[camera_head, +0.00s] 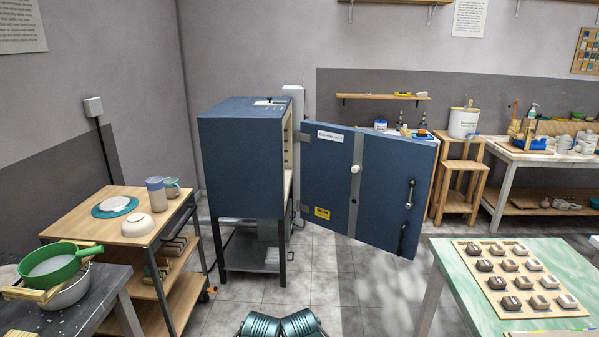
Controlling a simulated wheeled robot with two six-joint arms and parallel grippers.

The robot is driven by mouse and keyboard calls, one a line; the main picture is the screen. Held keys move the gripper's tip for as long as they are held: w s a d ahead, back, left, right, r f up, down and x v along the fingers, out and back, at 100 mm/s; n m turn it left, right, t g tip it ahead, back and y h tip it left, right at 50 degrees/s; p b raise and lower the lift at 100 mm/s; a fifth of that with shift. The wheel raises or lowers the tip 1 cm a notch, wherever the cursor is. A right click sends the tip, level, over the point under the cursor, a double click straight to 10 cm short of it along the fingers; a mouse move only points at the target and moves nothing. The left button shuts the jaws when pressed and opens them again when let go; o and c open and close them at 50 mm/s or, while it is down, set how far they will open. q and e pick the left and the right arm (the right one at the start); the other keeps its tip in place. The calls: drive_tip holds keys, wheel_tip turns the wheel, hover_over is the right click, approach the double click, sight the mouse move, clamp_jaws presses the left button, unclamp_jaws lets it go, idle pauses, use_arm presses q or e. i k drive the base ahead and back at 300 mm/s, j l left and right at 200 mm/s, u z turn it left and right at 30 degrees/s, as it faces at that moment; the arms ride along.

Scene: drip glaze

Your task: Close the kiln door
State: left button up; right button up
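The blue kiln (240,160) stands on a dark stand left of the middle. Its opening faces right, mostly hidden by its side wall. The kiln door (385,185) is swung wide open to the right of the kiln. Its blue outer face is toward me, with a white knob in the middle and a dark handle (409,195) near its right edge. Two ribbed teal shapes at the bottom middle look like parts of my own body. Neither of my grippers shows in the head view.
A wooden cart (128,228) with plates and cups stands at the left. A green-topped table (452,265) with a board of test tiles is at the right. A wooden step stool (457,185) stands behind the door. Tiled floor (335,290) is clear before the kiln and door.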

sight(367, 205)
drive_tip(key=i+l+z, duration=0.1)
drive_tip(key=l, duration=0.25)
drive_tip(key=i+l, duration=0.15)
drive_tip(key=l, duration=0.15)
drive_tip(key=i+l+z, duration=0.15)
drive_tip(key=l, duration=0.15)
drive_tip(key=i+j+u, duration=0.1)
drive_tip(key=i+u, duration=0.35)
drive_tip(key=i, duration=0.15)
